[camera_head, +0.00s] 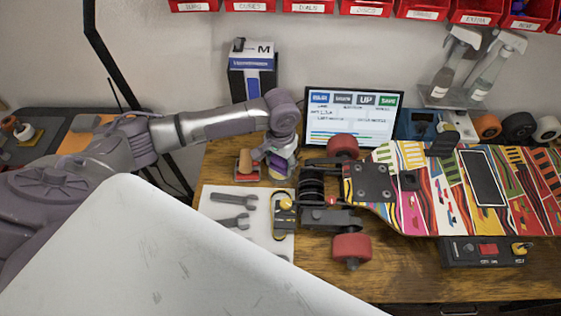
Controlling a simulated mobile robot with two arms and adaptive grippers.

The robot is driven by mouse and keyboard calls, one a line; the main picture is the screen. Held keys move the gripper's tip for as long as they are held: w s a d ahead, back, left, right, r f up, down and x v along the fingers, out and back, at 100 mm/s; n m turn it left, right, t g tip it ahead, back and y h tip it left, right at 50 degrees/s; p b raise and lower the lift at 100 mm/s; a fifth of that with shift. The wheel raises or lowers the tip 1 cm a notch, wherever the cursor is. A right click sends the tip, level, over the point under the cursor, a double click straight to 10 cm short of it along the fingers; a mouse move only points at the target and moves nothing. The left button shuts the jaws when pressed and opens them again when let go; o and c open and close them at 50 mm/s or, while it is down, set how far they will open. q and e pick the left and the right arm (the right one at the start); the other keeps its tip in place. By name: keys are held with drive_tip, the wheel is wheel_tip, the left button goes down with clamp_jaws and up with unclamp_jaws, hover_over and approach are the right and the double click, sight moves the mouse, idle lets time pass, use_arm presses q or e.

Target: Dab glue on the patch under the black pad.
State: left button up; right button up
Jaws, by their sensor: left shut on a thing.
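The skateboard deck (405,195) lies across the bench at the right, its bright striped face up. A black rectangular pad (483,178) with a pale border lies on the deck; no patch can be made out beneath it. My left gripper (275,153) points down at the bench's back left, left of the board's wheels. It is shut on a small purple, white and yellow container (281,166), partly hidden by the fingers. I cannot tell whether the container touches the bench. My right gripper is out of view.
A lit screen (352,116) stands behind the board. Wrenches (234,199) lie on a white sheet (261,239) left of the red wheels (351,247). Spray bottles (489,75) stand at the back right. A large pale surface covers the lower left.

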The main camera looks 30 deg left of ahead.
use_arm(q)
drive_tip(key=shift+s+f+p, duration=0.25)
drive_tip(key=shift+p, duration=0.3)
idle(1.9)
drive_tip(key=shift+r, duration=0.1)
drive_tip(key=shift+w+r+p, duration=0.15)
drive_tip(key=shift+r+p, duration=0.65)
drive_tip(key=shift+p, duration=0.3)
wheel_tip(320, 180, up, 6)
drive_tip(key=p, duration=0.6)
drive_tip(key=shift+f+p, duration=0.15)
drive_tip(key=shift+p, duration=0.25)
drive_tip(key=shift+f, duration=0.1)
drive_tip(key=shift+w, duration=0.1)
